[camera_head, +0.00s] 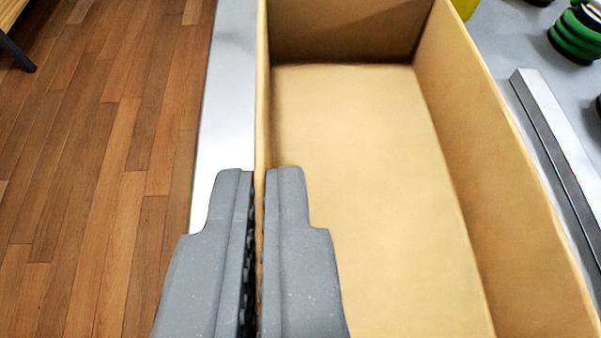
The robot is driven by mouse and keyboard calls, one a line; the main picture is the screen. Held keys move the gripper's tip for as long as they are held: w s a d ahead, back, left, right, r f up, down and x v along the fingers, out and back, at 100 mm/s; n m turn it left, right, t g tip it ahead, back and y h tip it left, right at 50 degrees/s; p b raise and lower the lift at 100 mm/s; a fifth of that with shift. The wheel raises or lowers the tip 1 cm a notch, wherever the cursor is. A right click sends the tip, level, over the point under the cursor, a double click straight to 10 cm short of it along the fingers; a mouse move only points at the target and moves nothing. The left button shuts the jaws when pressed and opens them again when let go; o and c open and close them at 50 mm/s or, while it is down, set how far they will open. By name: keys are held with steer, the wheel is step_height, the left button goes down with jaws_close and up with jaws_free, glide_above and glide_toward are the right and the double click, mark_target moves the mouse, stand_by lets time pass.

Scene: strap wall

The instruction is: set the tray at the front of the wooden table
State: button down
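A tan, open-topped, empty tray (360,180) fills the middle and right of the view. Its long left wall runs away from me. My gripper (259,175) straddles that wall, one grey finger outside and one inside the tray. The fingers are close together with the thin wall between them, so they appear shut on it. The fingers hide the near part of the wall, and the tray's near end is out of view. A piece of wooden furniture with a dark leg (18,52) shows at the top left corner; I cannot tell whether it is the wooden table.
A shiny metal strip (228,90) runs along the tray's left side, with wooden floor (110,170) beyond. On the right is a grey surface (515,45) with a metal bar (555,130) and green ringed objects (578,35). A yellow thing (465,8) shows behind the tray.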

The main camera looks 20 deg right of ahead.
steer(key=shift+w+f+b, duration=0.1)
steer(key=shift+f+b, duration=0.2)
steer(key=shift+f, duration=1.45)
steer(key=c, duration=1.7)
jaws_free()
steer(key=shift+f, duration=0.1)
steer(key=shift+r, duration=0.2)
steer(key=shift+p+v, duration=0.55)
steer(key=shift+v, duration=5.45)
